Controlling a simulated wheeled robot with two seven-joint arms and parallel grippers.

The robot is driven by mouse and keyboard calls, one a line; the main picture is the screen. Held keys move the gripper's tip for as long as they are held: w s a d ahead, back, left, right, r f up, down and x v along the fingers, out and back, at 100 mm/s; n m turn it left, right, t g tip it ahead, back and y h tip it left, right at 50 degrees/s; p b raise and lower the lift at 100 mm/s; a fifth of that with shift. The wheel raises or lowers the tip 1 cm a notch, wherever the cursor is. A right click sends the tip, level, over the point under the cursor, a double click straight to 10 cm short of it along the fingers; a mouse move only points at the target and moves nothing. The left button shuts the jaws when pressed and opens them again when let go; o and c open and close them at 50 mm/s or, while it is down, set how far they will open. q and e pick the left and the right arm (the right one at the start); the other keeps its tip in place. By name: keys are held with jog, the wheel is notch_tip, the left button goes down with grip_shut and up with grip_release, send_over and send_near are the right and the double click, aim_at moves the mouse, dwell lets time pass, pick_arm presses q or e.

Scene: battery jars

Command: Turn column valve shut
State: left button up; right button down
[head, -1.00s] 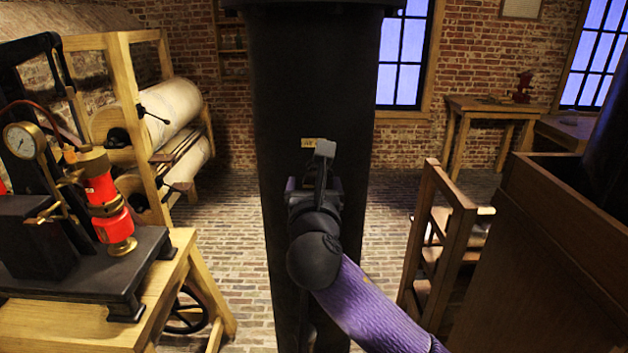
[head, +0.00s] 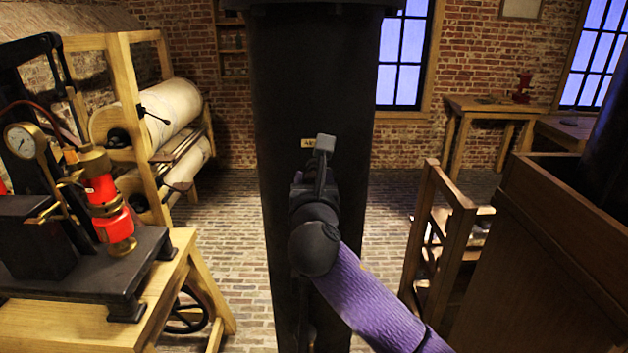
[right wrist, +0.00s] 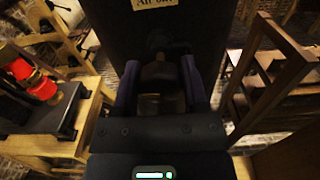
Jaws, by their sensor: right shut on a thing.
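A thick black column (head: 312,80) stands upright in the middle of the head view, with a small brass label (head: 308,142) on its face. My right gripper (head: 318,172) is up against the column just below this label; its own wrist hides the valve and the fingertips there. In the right wrist view its two purple fingers (right wrist: 158,72) close on the sides of a dark, brownish valve handle (right wrist: 161,88). The label (right wrist: 153,3), reading "Air out", is above it. The valve's exact angle is too dark to tell. My left gripper is not in view.
A wooden bench (head: 150,318) with a red and brass pump (head: 105,195) stands at left, before a rack of large rolls (head: 165,115). A brown wooden cabinet (head: 545,255) and a wooden frame (head: 437,235) stand at right. Brick floor shows on both sides of the column.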

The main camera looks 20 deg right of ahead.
jog(key=m+p, duration=0.2)
jog(key=m, duration=0.1)
jog(key=shift+r, duration=0.1)
jog(key=m+p, duration=0.1)
jog(key=m, duration=0.3)
jog(key=shift+d+m, duration=0.1)
jog(key=shift+m, duration=0.2)
jog(key=m, duration=0.4)
jog(key=shift+f+m, duration=0.2)
jog(key=shift+m, duration=0.1)
jog(key=m, duration=0.5)
jog(key=shift+f+m, duration=0.1)
jog(key=shift+m, duration=0.2)
jog(key=shift+c, duration=0.7)
grip_release()
jog(key=shift+s, duration=0.1)
